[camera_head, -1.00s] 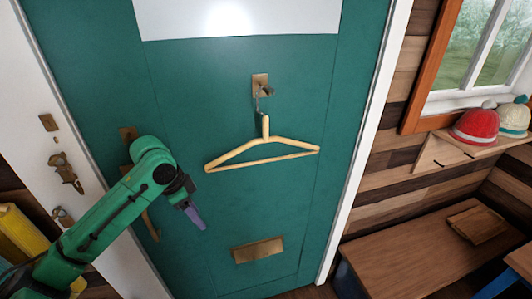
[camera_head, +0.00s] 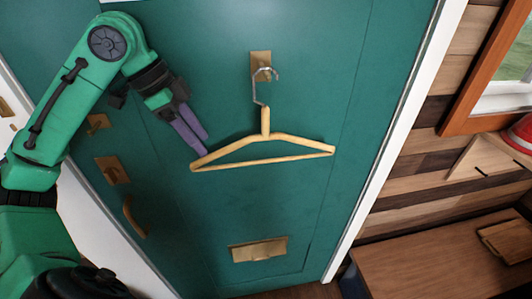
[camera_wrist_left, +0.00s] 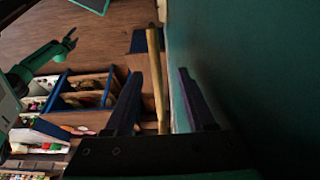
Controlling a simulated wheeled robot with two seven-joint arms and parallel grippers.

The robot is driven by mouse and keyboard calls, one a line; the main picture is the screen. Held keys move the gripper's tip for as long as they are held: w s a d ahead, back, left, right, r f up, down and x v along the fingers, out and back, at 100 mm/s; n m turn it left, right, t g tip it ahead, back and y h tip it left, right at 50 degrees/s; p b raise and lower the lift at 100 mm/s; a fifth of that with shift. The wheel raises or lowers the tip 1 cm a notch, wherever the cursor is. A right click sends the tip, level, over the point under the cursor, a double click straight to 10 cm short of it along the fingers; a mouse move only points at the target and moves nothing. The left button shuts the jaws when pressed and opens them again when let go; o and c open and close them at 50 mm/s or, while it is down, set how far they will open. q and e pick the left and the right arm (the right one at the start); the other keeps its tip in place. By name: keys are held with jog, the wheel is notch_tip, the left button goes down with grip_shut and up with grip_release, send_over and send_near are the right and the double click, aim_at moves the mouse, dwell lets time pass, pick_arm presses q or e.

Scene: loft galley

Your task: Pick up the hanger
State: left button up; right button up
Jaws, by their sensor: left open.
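The wooden hanger (camera_head: 262,162) hangs by its metal hook from a brass wall hook (camera_head: 262,68) on the green door. My left gripper (camera_head: 204,144) is open, its purple fingers pointing down and right at the hanger's left end. In the left wrist view, the pale wooden hanger (camera_wrist_left: 157,85) shows edge-on between the two dark fingers (camera_wrist_left: 157,72). I see no clear contact. My right gripper (camera_wrist_left: 70,39) shows small at the left of the left wrist view, away from the hanger; its jaws are too small to judge.
The green door (camera_head: 310,215) is flat behind the hanger. A brass mail slot (camera_head: 258,249) sits below it and a brass door handle (camera_head: 132,216) at lower left. A wooden bench (camera_head: 420,262) and wall shelf (camera_head: 485,160) are at the right. The space right of the hanger is clear.

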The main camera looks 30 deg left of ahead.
aim_at(210, 154)
pick_arm(q)
jog(key=x, duration=0.4)
jog(key=shift+s+d+f, duration=0.2)
jog(key=shift+s+d, duration=0.05)
jog(key=shift+d, duration=0.1)
jog(key=shift+w+f, duration=0.1)
jog(key=shift+f, duration=0.3)
jog(key=c, duration=0.9)
grip_shut()
pick_arm(e)
jog(key=shift+w+a+r, duration=0.1)
jog(key=shift+w+r, duration=0.15)
jog(key=shift+w, duration=0.35)
